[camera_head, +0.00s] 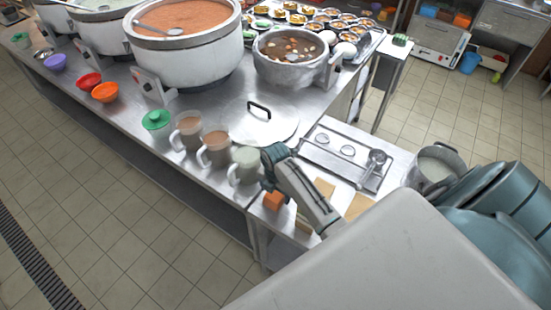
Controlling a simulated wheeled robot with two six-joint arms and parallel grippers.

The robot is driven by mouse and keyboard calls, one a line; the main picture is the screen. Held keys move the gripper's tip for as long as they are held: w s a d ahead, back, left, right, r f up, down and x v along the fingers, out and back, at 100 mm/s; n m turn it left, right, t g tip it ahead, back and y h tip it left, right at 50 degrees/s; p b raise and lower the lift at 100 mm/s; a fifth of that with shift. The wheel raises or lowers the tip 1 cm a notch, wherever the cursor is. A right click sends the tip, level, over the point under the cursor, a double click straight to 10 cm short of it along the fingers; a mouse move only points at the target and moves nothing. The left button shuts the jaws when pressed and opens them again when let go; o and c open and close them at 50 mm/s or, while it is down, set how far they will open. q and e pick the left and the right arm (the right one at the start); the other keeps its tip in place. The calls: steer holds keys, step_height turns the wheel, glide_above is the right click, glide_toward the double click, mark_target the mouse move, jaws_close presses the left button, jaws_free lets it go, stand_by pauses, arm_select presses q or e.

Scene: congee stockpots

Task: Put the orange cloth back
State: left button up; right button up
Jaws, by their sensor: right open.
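A small orange piece (273,201), which may be the orange cloth, shows at the front edge of the steel counter, just below my right gripper. I cannot tell whether it lies on the edge or hangs from it, or whether the gripper touches it. My right gripper (270,168) is open beside the rightmost mug, with its arm reaching in from the lower right. Part of the gripper and the counter behind it is hidden by my own arm. My left gripper is not in view.
Several mugs (214,147) stand near the front edge, left of my right gripper. A flat lid (262,121) lies behind them. Large stockpots (190,62) fill the back left. A steel panel with a ladle (371,168) and a pot (436,166) are on the right.

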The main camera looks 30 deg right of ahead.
mark_target(275, 193)
step_height(275, 193, up, 10)
steer(key=b, duration=0.2)
steer(key=shift+b, duration=0.4)
